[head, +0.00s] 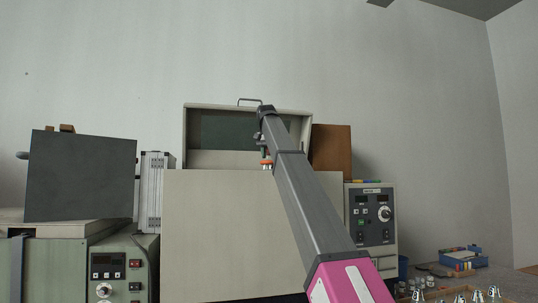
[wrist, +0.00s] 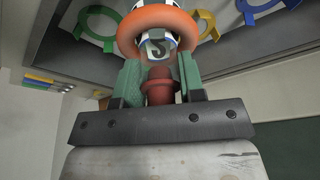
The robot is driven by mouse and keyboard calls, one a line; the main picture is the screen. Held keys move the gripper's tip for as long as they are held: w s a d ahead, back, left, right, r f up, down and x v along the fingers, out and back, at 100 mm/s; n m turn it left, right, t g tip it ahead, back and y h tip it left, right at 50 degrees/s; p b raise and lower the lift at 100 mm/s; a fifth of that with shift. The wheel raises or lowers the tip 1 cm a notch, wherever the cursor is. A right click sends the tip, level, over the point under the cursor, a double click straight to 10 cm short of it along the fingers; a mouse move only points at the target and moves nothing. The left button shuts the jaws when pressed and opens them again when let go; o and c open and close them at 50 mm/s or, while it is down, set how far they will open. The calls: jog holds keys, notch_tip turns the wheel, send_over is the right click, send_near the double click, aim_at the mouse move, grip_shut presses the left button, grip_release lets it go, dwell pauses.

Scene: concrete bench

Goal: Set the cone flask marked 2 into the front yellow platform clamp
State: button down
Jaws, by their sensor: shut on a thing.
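My gripper (wrist: 158,80) is shut on the red stopper-like top (wrist: 158,90) of a flask, between green finger pads. The flask marked 2 (wrist: 158,46) shows its label beyond the fingers, with an orange ring (wrist: 128,38) around it. In the head view the orange ring (head: 267,162) shows below my gripper, at the mouth of the pale open-lidded cabinet (head: 235,230). In the wrist view a yellow clamp (wrist: 207,24) is at the right of the flask. I cannot tell whether it is the front one. The platform is hidden in the head view.
A green clamp (wrist: 92,38) and a blue clamp (wrist: 265,6) flank the flask in the wrist view. The cabinet's raised lid (head: 225,132) stands behind my arm. A control box (head: 371,215) stands to the right, with several small flasks (head: 456,296) at the lower right.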

aim_at(269, 167)
jog(key=shift+f, duration=1.3)
dwell(0.4)
jog(key=shift+c, duration=0.4)
grip_release()
jog(key=shift+s, duration=0.1)
dwell(0.3)
